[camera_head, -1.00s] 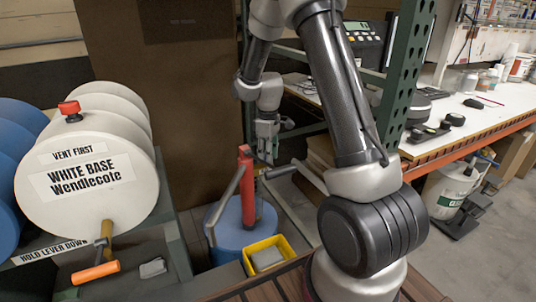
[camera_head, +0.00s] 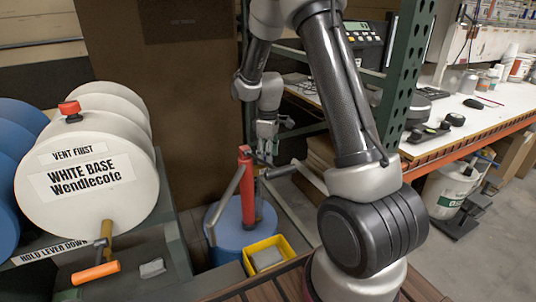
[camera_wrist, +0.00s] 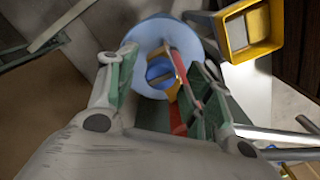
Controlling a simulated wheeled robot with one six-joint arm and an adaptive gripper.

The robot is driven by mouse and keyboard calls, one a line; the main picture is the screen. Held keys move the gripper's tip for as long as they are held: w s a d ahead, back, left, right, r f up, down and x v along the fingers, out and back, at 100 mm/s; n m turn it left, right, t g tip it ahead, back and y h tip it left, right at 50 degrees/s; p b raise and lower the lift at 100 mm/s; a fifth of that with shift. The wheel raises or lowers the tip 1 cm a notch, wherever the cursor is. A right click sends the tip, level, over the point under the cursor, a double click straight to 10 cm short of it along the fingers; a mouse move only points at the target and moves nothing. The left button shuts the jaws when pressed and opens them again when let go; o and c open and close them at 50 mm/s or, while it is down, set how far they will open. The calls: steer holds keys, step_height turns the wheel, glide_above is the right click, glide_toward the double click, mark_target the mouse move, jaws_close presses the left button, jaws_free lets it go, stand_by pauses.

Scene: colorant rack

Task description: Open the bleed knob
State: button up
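A red hand pump (camera_head: 246,185) stands upright on a blue drum (camera_head: 225,233); it also shows in the wrist view (camera_wrist: 178,115). A round dark blue knob (camera_wrist: 160,73) with a bar across it shows in the wrist view, beside the red pump body and a yellow-orange part. I take it for the bleed knob; I cannot pick it out in the head view. My gripper (camera_head: 265,145) is over the pump's top. In the wrist view my gripper (camera_wrist: 160,64) is open, with the knob in line between its green-padded fingers. Whether a finger touches it, I cannot tell.
A pump lever (camera_head: 228,203) slants down beside the pump. A yellow bin (camera_head: 285,243) sits front right of the drum. A white base drum (camera_head: 90,195) with a red cap lies on the left rack. A green rack post (camera_head: 405,85) and workbench (camera_head: 480,115) stand right.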

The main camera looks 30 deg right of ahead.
step_height(320, 180, up, 12)
stand_by(0.6)
stand_by(0.4)
steer(key=s+r+m+t, duration=0.1)
steer(key=s+r+m, duration=0.2)
steer(key=s, duration=0.7)
steer(key=s+r+m+t, duration=0.2)
steer(key=s+r+m, duration=0.1)
steer(key=s, duration=0.7)
steer(key=s+r+m+t, duration=0.1)
steer(key=s+r+m, duration=0.2)
steer(key=s, duration=0.6)
steer(key=shift+a+v, duration=0.2)
steer(key=shift+v, duration=1.15)
